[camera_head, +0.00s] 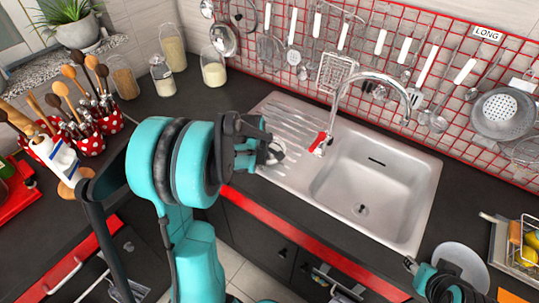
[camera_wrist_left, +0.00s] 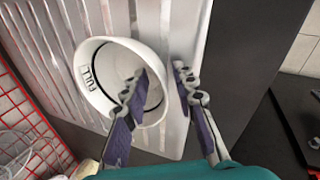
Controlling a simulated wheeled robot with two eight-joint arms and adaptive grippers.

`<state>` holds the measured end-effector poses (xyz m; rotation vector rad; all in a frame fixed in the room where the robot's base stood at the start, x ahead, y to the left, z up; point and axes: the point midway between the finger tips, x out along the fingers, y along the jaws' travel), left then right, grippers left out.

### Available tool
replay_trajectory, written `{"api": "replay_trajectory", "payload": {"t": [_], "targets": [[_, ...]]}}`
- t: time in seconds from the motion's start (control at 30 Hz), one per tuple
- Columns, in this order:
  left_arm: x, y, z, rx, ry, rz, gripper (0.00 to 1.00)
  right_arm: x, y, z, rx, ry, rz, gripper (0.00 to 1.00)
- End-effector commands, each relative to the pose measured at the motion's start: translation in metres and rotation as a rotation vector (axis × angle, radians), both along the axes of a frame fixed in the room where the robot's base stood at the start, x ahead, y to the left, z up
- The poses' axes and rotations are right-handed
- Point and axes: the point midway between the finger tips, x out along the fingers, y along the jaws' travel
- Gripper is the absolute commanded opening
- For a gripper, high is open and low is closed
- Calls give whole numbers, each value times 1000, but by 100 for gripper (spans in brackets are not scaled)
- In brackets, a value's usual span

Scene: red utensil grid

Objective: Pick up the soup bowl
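My left gripper (camera_wrist_left: 159,72) is open astride the bowl's near-right rim. One finger is over the bowl's inside, the other just outside its wall. I cannot tell whether either finger touches it. In the head view my left gripper (camera_head: 268,150) is over the drainboard and hides most of the bowl. My right gripper (camera_head: 414,266) is at the bottom right, partly cut off; its fingers are unclear.
The sink basin (camera_head: 375,195) with its tap (camera_head: 372,78) is right of the drainboard. A red wall grid (camera_head: 425,75) with hanging utensils stands behind. A white round dish (camera_head: 462,256) is beside my right gripper. Glass jars (camera_head: 213,70) and utensil pots (camera_head: 85,138) stand left.

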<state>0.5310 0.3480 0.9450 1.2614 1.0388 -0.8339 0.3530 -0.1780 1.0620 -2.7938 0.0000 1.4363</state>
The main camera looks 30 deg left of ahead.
Motion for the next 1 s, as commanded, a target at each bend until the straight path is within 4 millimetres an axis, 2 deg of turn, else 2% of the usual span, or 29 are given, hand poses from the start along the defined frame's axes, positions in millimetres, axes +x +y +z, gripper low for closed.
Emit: {"api": "replay_trajectory", "payload": {"t": [0.03, 0.1, 0.13, 0.57, 0.67, 1.0], "targets": [[0, 0, 0, 0, 0, 0, 22, 0, 0, 0, 0, 0, 0, 40], [0, 0, 0, 0, 0, 0, 4, 0, 0, 0, 0, 0, 0, 40], [0, 0, 0, 0, 0, 0, 0, 0, 0, 0, 0, 0, 0, 40], [0, 0, 4, 0, -1, -1, 0, 0, 0, 2, 0, 0, 0, 40], [0, 0, 17, 0, -1, -1, 0, 0, 0, 7, 0, 0, 0, 40], [0, 0, 85, 0, 0, -1, 0, 0, 0, 30, 0, 0, 0, 40]]}}
